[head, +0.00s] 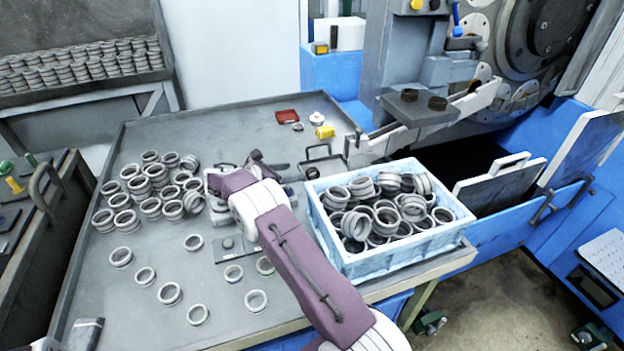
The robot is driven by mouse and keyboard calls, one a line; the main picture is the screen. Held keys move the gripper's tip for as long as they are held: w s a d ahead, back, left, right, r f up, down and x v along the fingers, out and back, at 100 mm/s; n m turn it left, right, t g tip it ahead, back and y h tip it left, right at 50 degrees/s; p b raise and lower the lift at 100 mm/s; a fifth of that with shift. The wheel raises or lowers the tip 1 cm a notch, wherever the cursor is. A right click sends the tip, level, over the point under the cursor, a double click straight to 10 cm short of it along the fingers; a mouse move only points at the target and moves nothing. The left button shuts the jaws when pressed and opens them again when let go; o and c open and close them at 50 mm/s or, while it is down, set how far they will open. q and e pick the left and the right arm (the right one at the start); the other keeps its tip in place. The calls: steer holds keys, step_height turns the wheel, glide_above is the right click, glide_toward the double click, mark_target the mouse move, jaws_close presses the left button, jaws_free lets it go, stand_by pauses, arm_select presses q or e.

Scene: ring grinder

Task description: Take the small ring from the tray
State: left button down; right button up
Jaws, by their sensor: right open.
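Grey metal rings lie on a rimmed grey tray-like tabletop (260,120). A dense, partly stacked cluster of rings (150,180) is at its left. Several single rings lie apart nearer the front, among them one ring (256,301) and a smaller-looking ring (233,273). I cannot tell which ring is the small one. My right gripper (268,164) is open over the middle of the tabletop, right of the cluster. Its fingers are small and partly hidden by my wrist, and no ring shows between them. My left gripper is not in view.
A light-blue crate (395,262) full of rings stands at the right, beside my right arm. A grinding machine (540,40) stands behind right. The tabletop's back left is clear.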

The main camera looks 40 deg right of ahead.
mark_target(312, 169)
steer(key=shift+d+f, duration=0.2)
steer(key=shift+d, duration=0.1)
steer(key=b+x, duration=0.1)
steer(key=x, duration=0.2)
steer(key=shift+d, duration=0.15)
steer(key=shift+w+d+f, duration=0.1)
steer(key=shift+d+f, duration=0.15)
steer(key=b+x, duration=0.1)
steer(key=x, duration=0.3)
steer(key=shift+d+f, duration=0.15)
steer(key=shift+d, duration=0.05)
steer(key=shift+a, duration=0.1)
jaws_close()
